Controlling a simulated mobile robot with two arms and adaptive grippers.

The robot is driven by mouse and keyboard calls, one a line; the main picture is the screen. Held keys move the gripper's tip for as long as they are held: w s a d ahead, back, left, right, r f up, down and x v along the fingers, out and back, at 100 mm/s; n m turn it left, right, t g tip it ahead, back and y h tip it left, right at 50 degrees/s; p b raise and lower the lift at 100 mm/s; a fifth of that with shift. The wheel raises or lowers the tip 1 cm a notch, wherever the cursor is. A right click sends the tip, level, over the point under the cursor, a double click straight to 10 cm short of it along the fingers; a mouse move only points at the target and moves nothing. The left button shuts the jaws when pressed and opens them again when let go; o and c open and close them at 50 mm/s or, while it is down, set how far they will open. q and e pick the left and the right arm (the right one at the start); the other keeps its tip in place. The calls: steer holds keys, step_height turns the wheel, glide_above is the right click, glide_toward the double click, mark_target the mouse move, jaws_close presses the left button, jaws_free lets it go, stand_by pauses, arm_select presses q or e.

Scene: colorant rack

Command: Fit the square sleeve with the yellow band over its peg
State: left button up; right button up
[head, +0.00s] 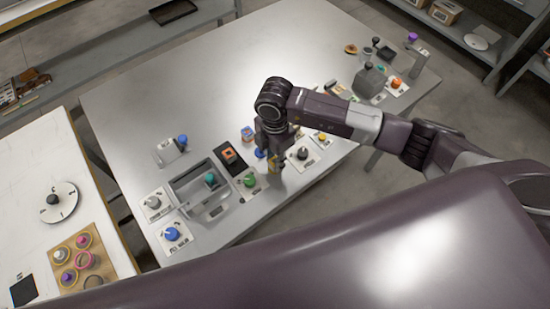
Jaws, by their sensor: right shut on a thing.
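My right gripper (272,152) points down over the near part of the grey table and is shut on a small piece. A yellow patch shows on this piece, the sleeve with the yellow band (273,166), just under the fingers. The gripper hides most of it, so I cannot tell its shape or whether it touches anything below. I cannot make out its peg; the arm and gripper cover part of this row. My left gripper is not in view.
A grey tray (183,183) stands left of the gripper. Cards with a green knob (250,180), a dark knob (302,153) and a blue knob (172,234) lie nearby. A grey jug (369,82) stands at the back right. The table's far middle is clear.

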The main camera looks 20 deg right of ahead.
steer(key=shift+f, duration=0.35)
steer(key=o, duration=0.9)
steer(key=shift+o, duration=0.2)
steer(key=shift+r, duration=0.1)
steer(key=shift+r, duration=0.15)
step_height(320, 180, up, 12)
